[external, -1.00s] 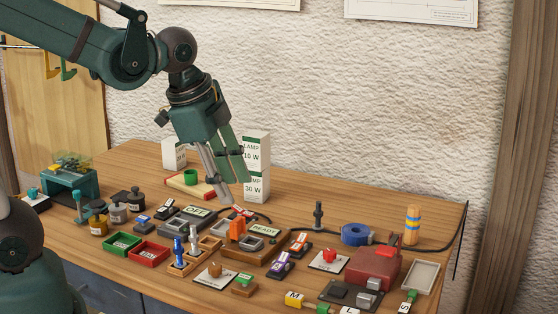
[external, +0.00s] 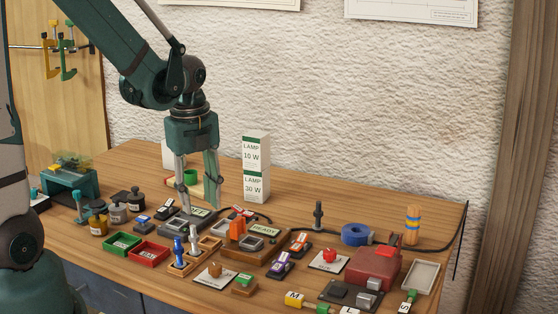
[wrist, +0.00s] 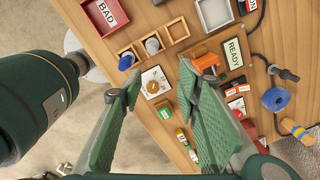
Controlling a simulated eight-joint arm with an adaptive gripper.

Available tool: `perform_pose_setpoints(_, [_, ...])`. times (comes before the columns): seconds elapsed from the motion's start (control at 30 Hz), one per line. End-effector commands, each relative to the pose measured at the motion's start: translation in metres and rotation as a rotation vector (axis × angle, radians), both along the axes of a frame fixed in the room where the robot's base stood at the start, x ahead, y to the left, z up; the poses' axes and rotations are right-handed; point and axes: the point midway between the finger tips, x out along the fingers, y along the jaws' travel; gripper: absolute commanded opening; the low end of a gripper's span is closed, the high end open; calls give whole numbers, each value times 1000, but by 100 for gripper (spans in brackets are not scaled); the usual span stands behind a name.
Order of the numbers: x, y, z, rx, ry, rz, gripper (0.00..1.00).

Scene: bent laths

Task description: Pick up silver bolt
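The silver bolt (external: 193,239) stands upright in a small wooden rack (external: 208,244), beside a blue bolt (external: 179,250). In the wrist view, the silver bolt (wrist: 152,46) is in the middle compartment and the blue bolt (wrist: 126,61) in the one to its left. My gripper (external: 197,207) points straight down and is open and empty. In the external view its fingertips are above and behind the rack in the picture. The third compartment (wrist: 178,29) looks empty.
A green bin (external: 123,244) and a red bin (external: 149,254) are left of the rack. An orange clamp-like part (external: 236,231) and a READY sign (external: 264,230) are to its right. A brown piece on a white card (external: 215,273) lies in front. The table is crowded.

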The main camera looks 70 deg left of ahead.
Motion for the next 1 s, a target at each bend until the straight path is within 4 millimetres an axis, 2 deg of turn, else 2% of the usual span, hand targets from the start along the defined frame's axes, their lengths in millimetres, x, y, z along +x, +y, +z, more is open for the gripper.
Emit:
perform_pose_setpoints(0.1, [-8, 15, -12, -13, 23, -57, 33])
perform_pose_setpoints(0.3, [-15, 26, -22, -28, 44, -118, 33])
perform_pose_setpoints(0.77, [-17, 27, -24, -31, 48, -129, 33])
perform_pose_setpoints(1.0, [-16, 27, -36, -31, 48, -129, 33])
